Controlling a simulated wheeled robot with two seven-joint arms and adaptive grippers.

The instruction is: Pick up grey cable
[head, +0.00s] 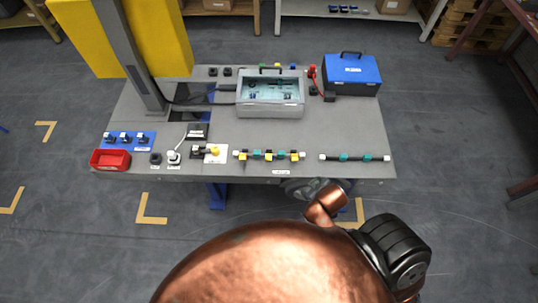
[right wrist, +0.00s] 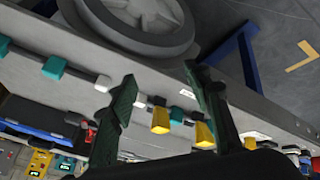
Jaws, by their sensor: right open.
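A thin light-grey cable (head: 183,138) lies on the left part of the workbench in the head view. It runs from a dark box (head: 198,130) down to a white plug (head: 173,157) near the front edge. I cannot pick the cable out in the right wrist view. My right gripper (right wrist: 158,78) is open in the right wrist view, its two dark fingers spread apart with nothing seen between them. Behind the fingers is the bench front with its row of yellow and teal connectors. My left gripper is not in view.
The workbench (head: 345,125) holds a grey open case (head: 270,110), a blue toolbox (head: 351,75), a red bin (head: 110,160) and a blue connector rack (head: 130,145). Rows of teal and yellow connectors (head: 269,155) line the front edge. A grey post stands at the left.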

